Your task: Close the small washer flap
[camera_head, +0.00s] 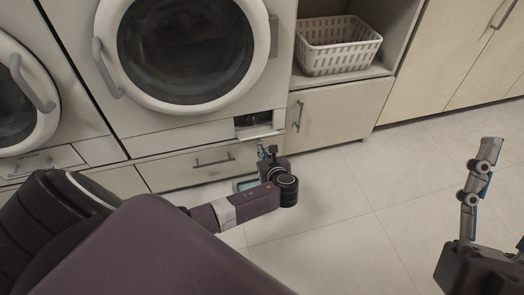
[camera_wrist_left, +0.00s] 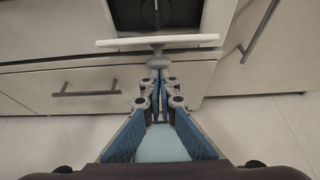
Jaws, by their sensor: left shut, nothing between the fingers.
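The small washer flap (camera_head: 259,131) is a pale panel at the lower right of the middle washer. It is folded down and stands out below a dark square opening (camera_head: 252,119). In the left wrist view the flap (camera_wrist_left: 120,43) is a white strip seen nearly edge-on, with a dark knob (camera_wrist_left: 157,12) in the opening behind it. My left gripper (camera_head: 267,150) is shut and empty, its tips just below the flap's edge. My right gripper (camera_head: 482,160) is far right, away from the washer.
A drawer with a dark handle (camera_head: 212,161) lies below the washer. A cabinet door (camera_head: 335,112) stands right of the flap, under a shelf with a white basket (camera_head: 337,58). The tiled floor (camera_head: 340,215) between my grippers is clear.

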